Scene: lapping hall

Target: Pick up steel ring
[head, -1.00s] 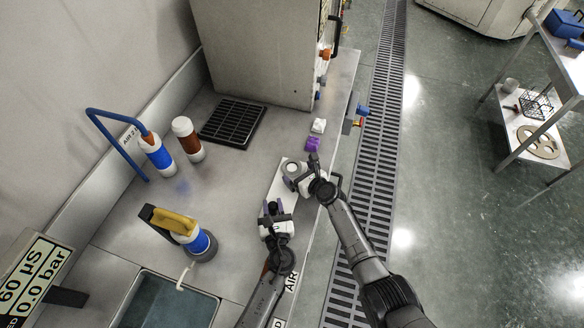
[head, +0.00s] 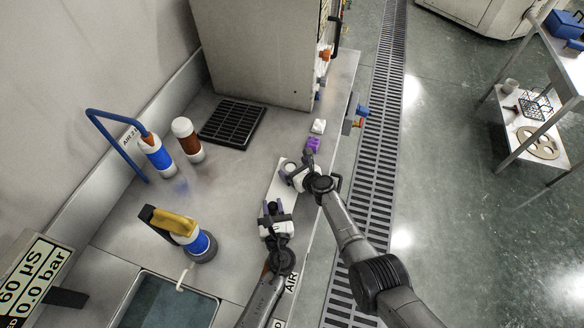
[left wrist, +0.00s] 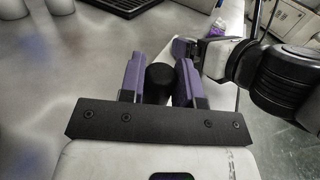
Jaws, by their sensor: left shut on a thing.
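What looks like the steel ring, a small pale round piece (head: 288,166), lies at the far end of a white strip on the bench. My right gripper (head: 298,170) is right beside it and partly covers it; whether it touches the ring or is open or shut cannot be made out. My left gripper (head: 272,207) is lower down, over the near part of the strip. In the left wrist view its purple fingers (left wrist: 160,75) are closed around a black, round-topped piece (left wrist: 160,88). The right gripper (left wrist: 185,48) shows ahead of it there.
A purple block (head: 313,145) and a white block (head: 318,126) lie beyond the right gripper. A basin (head: 165,304) is at the front. A floor grate runs right of the bench.

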